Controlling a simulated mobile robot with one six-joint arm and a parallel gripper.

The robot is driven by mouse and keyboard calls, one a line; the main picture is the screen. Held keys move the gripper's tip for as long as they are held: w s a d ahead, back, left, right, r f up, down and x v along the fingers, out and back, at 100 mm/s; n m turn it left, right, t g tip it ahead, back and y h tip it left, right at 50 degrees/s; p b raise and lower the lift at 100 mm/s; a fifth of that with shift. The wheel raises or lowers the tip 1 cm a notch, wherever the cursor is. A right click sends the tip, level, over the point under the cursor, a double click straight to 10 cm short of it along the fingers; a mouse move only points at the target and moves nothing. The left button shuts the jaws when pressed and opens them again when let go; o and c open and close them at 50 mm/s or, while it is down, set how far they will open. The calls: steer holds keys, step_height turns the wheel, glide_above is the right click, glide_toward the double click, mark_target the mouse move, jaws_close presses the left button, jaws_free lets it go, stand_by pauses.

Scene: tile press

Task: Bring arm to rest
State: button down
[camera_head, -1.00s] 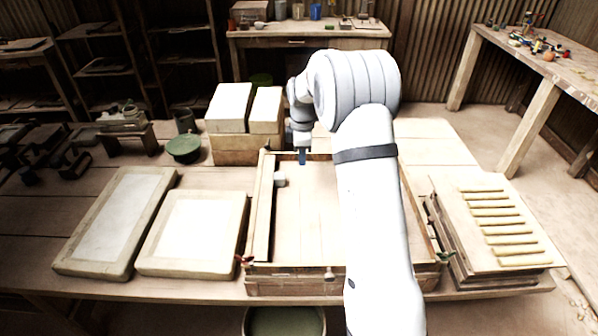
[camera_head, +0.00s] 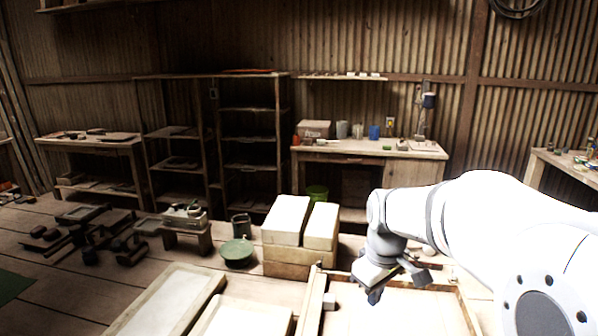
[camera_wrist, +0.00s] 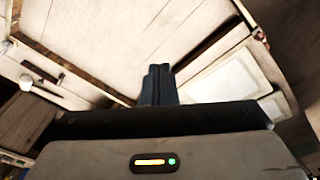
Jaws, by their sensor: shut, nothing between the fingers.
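My white arm comes in from the right in the head view and ends in my gripper (camera_head: 374,297), which hangs over the far left part of a shallow wooden frame (camera_head: 312,302). In the wrist view the dark fingers of my gripper (camera_wrist: 158,84) are together with nothing between them. Pale boards and dark edges lie beyond them. My arm hides much of the frame's right side, and the picture's lower edge cuts off its near side.
Two pale framed slabs (camera_head: 160,305) lie left of the frame. Pale blocks (camera_head: 287,220) stand behind it, with a green bowl (camera_head: 236,251) to their left. A workbench (camera_head: 368,151) and shelves (camera_head: 248,140) line the back wall. Another table stands at right.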

steer(key=s+f+m+t, duration=0.1)
steer(key=s+m, duration=0.6)
steer(key=s, duration=1)
steer(key=shift+f, duration=0.3)
steer(key=shift+a, duration=0.15)
